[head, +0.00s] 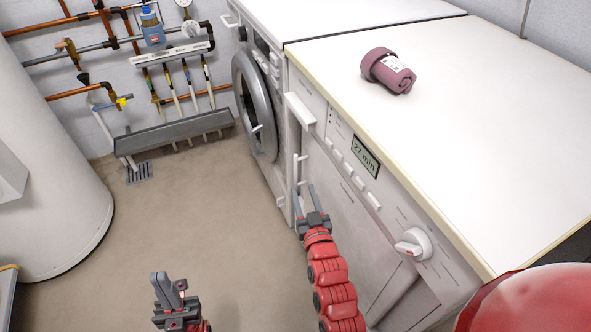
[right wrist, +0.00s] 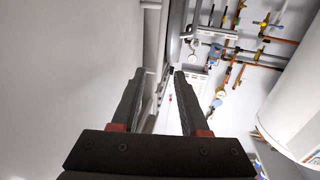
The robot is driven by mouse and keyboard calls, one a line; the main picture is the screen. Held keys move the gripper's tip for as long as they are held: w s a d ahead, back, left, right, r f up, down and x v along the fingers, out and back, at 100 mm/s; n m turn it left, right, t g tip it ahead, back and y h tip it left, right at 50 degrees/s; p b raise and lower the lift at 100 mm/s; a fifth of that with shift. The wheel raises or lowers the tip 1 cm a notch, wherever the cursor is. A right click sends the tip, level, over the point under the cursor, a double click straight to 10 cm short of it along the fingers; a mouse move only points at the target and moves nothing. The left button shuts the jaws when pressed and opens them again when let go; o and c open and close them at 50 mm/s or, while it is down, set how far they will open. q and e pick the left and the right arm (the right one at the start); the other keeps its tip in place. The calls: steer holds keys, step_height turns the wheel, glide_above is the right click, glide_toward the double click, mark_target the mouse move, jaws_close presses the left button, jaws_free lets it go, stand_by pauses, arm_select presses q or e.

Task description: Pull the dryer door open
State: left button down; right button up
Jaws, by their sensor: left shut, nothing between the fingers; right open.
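The near white machine has a front door (head: 335,205) that looks closed, with a pale vertical handle (head: 297,170) at its left edge. My right gripper (head: 305,190) is open, with its fingers pointing at the lower part of this handle. In the right wrist view the handle (right wrist: 160,70) runs up between the two open fingers (right wrist: 157,85); contact cannot be told. The far machine has a round grey-rimmed door (head: 258,105) standing out from its front. Which machine is the dryer is not marked. My left gripper (head: 168,285) is shut and empty, low over the floor.
The near machine's panel has a display reading 27 min (head: 364,156) and a knob (head: 413,243). Pipes (head: 175,75) and a white tank (head: 45,170) stand at the left. The floor (head: 200,215) between is clear.

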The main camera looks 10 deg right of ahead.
mark_target(296, 170)
steer(key=w+b, duration=0.2)
steer(key=w, duration=0.8)
jaws_close()
stand_by(1.2)
